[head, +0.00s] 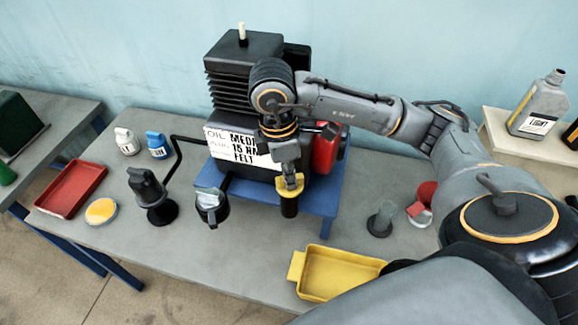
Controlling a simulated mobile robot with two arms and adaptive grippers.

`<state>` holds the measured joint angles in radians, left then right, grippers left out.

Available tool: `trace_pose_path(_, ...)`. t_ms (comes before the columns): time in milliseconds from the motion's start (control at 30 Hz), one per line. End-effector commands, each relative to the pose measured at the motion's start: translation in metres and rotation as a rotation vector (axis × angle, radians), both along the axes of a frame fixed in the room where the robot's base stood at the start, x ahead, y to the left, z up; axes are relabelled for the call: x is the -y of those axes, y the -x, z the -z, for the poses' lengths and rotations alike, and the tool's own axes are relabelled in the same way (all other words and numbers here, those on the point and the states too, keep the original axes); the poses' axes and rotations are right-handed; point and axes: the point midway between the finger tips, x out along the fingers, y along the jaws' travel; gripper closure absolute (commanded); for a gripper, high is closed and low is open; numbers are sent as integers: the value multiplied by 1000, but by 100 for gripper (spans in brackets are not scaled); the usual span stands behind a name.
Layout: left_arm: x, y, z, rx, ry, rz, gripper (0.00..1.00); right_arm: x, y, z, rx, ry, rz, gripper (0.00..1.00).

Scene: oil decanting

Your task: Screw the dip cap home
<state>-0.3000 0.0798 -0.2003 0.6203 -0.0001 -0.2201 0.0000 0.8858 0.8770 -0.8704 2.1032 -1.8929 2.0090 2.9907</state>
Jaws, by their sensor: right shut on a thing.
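My right gripper (291,180) comes down from above at the front of the engine (245,75). It is shut on the yellow dip cap (291,190), whose top is partly hidden by the fingers. The cap is at the top of a short dark tube (289,208) at the front edge of the blue stand (328,200). Whether the cap is fully seated on the tube cannot be told from this view. A white label sheet (236,146) is on the engine's front. My left gripper is not in view.
A yellow tray (340,273) lies in front on the grey table (200,270). A dark jar (211,207), a black pot-like object (150,195) and a red tray (72,192) are to the left. A grey funnel-like piece (381,220) stands right. The table's front left is clear.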

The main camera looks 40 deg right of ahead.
Motion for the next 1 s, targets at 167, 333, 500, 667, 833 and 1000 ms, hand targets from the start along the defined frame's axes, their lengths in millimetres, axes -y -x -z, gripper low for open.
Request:
trace_pose_path(167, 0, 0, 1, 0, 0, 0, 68, 0, -1, -1, 5, 0, 1, 100)
trace_pose_path(333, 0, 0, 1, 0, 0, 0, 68, 0, -1, 0, 3, 0, 1, 58)
trace_pose_path(500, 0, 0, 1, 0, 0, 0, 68, 0, 0, 0, 1, 0, 0, 58)
trace_pose_path(667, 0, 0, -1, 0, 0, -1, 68, 0, 0, -2, 1, 0, 0, 58)
trace_pose_path(833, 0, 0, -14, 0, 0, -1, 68, 0, 0, -16, 1, 0, 0, 58)
trace_pose_path(1000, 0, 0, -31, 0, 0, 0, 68, 0, 0, -34, 0, 1, -1, 58)
